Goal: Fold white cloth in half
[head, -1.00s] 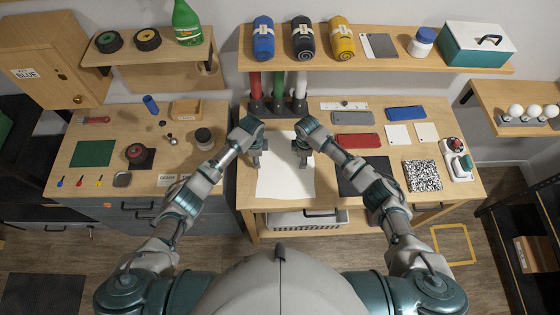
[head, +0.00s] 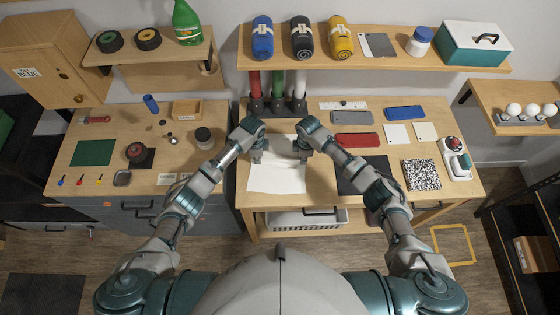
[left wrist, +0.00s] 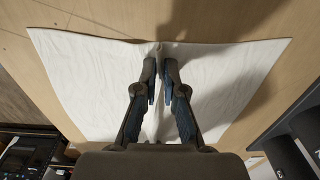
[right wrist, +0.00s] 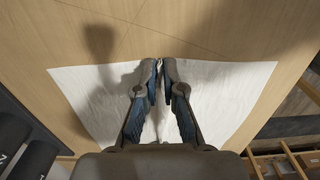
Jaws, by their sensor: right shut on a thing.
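The white cloth (head: 276,182) lies on the middle workbench, with its front part on the wood and its far part drawn up at my grippers. My left gripper (head: 257,158) is at its far left part. In the left wrist view the fingertips (left wrist: 160,66) are close together with a ridge of cloth (left wrist: 215,75) between them. My right gripper (head: 303,153) is at its far right part. In the right wrist view its fingertips (right wrist: 161,66) are shut on the cloth (right wrist: 220,85), which puckers between them. The cloth's far part is partly hidden by the grippers.
A dark mat (head: 361,176) and a red case (head: 357,140) lie right of the cloth. Several coloured posts (head: 278,92) stand behind the grippers, under a shelf (head: 380,62) with rolled towels. Bare wood (head: 322,188) shows between cloth and mat.

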